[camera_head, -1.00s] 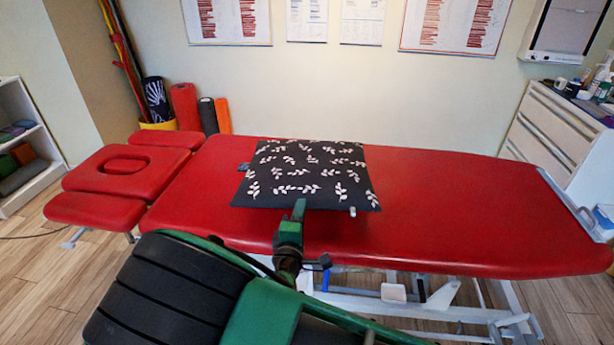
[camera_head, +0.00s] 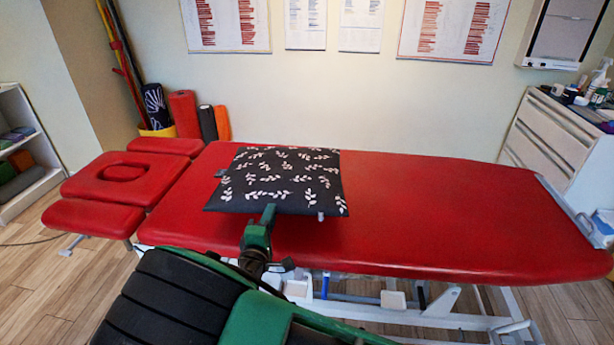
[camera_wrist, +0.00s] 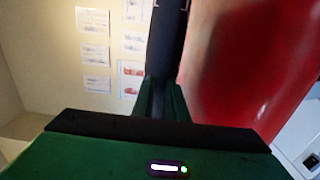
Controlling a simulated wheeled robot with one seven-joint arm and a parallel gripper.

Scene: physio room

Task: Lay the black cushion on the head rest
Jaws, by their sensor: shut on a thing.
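The black cushion (camera_head: 278,182) with a white leaf pattern is over the red treatment table, left of the table's middle, in the head view. My gripper (camera_head: 268,214) is shut on the cushion's near edge. In the wrist view the cushion (camera_wrist: 168,40) shows edge-on as a dark strip between the fingers of my gripper (camera_wrist: 166,92). The red head rest (camera_head: 92,189) with an oval hole is at the table's left end, to the left of the cushion and apart from it. I cannot tell whether the cushion touches the table.
The red table top (camera_head: 440,215) is bare to the right of the cushion. Side pads (camera_head: 92,217) flank the head rest. Coloured rolls (camera_head: 185,112) stand behind it by the wall. A white drawer cabinet (camera_head: 550,140) stands at the right.

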